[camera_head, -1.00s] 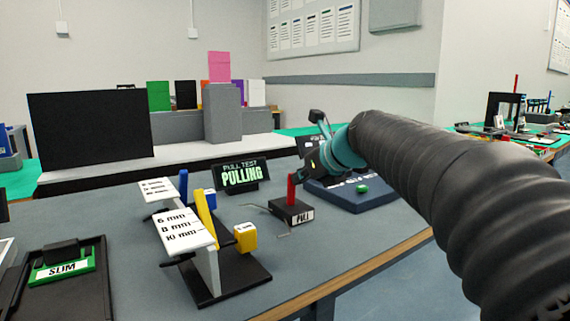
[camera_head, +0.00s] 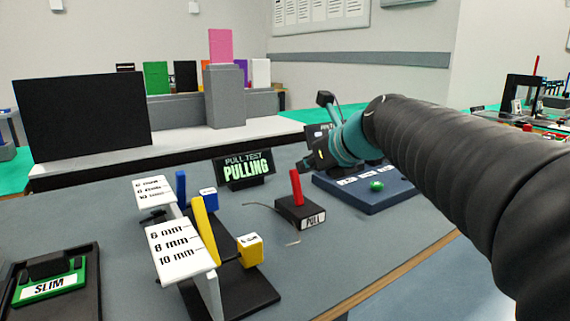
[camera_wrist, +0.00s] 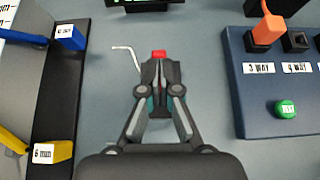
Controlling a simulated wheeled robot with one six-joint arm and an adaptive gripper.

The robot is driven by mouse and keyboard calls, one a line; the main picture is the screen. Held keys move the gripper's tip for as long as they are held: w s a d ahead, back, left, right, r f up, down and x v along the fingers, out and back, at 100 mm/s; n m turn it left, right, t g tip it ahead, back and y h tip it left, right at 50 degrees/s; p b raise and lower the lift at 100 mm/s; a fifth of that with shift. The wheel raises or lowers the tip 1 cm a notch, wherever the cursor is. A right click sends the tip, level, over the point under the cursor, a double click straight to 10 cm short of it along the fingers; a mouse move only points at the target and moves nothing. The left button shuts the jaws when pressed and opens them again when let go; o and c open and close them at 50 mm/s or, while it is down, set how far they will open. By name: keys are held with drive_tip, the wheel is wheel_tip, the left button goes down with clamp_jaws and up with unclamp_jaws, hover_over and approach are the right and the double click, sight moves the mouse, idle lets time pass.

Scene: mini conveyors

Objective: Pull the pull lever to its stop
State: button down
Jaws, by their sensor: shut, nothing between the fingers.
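The pull lever (camera_head: 296,187) is a red bar on a small black box marked PULL (camera_head: 302,212). In the head view it leans slightly left at the top. My gripper (camera_head: 308,163) is shut and empty, just above and to the right of the lever's top. In the wrist view the lever's red end (camera_wrist: 158,54) shows just beyond my shut fingers (camera_wrist: 160,75), which hide most of the box. I cannot tell whether they touch. The display (camera_head: 245,167) reads PULL TEST PULLING.
A blue panel (camera_head: 365,190) with a green button (camera_head: 377,185) stands right of the lever box. A gauge stand (camera_head: 180,248) with white cards and yellow and blue parts is to the left. A thin bent wire (camera_wrist: 126,52) lies beside the lever. The table front is clear.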

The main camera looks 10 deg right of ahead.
drive_tip(key=shift+r, duration=0.15)
drive_tip(key=s+d+r, duration=0.3)
drive_tip(key=s+r, duration=0.4)
drive_tip(key=r, duration=0.3)
drive_tip(key=shift+d+p, duration=0.35)
drive_tip(key=shift+p, duration=0.05)
drive_tip(key=shift+s+r, duration=0.1)
drive_tip(key=shift+s, duration=0.05)
